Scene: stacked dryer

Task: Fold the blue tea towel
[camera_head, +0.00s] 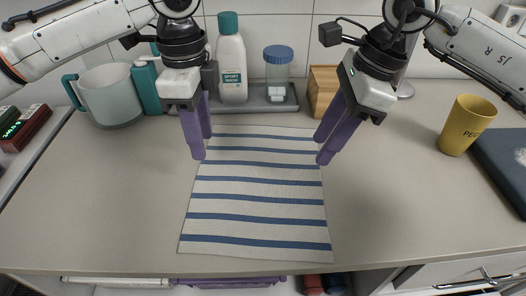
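The tea towel (255,206), white with blue stripes, lies flat and spread out on the counter, its near edge close to the counter's front edge. My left gripper (200,150) points down at the towel's far left edge. My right gripper (321,155) points down at its far right edge. Both have purple fingers with a gap showing between them, and no cloth shows held in either. I cannot tell whether the fingertips touch the towel or the counter.
Behind the towel stand a white bottle (232,68) with a teal cap, a blue-lidded jar (278,75) on a grey tray, and a wooden block (323,90). The counter beside the towel is clear.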

